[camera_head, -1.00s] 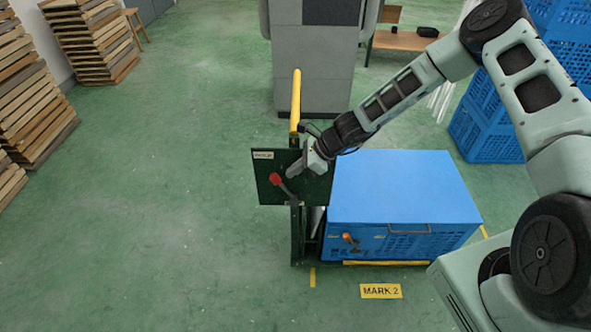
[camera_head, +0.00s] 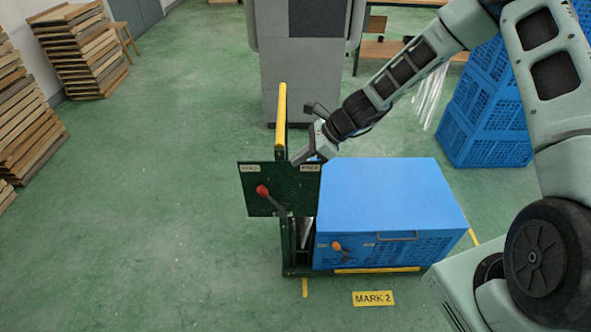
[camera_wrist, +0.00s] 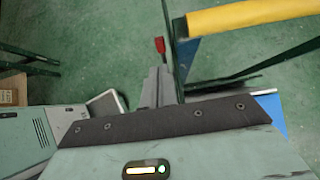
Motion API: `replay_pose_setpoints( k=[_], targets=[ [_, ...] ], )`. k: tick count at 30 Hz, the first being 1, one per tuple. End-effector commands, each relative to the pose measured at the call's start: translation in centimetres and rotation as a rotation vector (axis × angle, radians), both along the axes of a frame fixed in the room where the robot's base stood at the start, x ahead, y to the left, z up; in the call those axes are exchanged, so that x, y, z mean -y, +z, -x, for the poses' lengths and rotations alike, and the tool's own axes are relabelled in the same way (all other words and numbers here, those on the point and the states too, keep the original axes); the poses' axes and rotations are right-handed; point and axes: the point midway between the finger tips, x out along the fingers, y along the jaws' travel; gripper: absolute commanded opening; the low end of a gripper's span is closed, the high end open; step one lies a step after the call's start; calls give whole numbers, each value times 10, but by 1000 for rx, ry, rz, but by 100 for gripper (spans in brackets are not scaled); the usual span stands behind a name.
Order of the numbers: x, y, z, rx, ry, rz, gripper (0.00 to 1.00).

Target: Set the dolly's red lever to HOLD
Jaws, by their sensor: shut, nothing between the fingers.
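The dolly (camera_head: 303,272) has a dark green upright panel (camera_head: 300,190) at its left end. A lever with a red knob (camera_head: 262,190) is on the panel, tilted up and left toward the left label (camera_head: 250,168). A second label (camera_head: 310,168) is at the panel's top right; I cannot read either surely. My gripper (camera_head: 297,160) is shut and empty at the panel's top edge, right of the red knob and apart from it. In the wrist view the red knob (camera_wrist: 160,45) shows just beyond my closed fingertips (camera_wrist: 157,75).
A yellow-topped post (camera_head: 281,115) rises behind the panel. A grey cabinet (camera_head: 300,85) and blue crates (camera_head: 485,130) stand behind.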

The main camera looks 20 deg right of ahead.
Motion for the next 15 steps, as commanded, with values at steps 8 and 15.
replay_pose_setpoints(
  k=[8, 15],
  targets=[
    [6, 20, 2, -1, -1, 1, 0],
    [6, 21, 2, -1, 0, 0, 0]
  ],
)
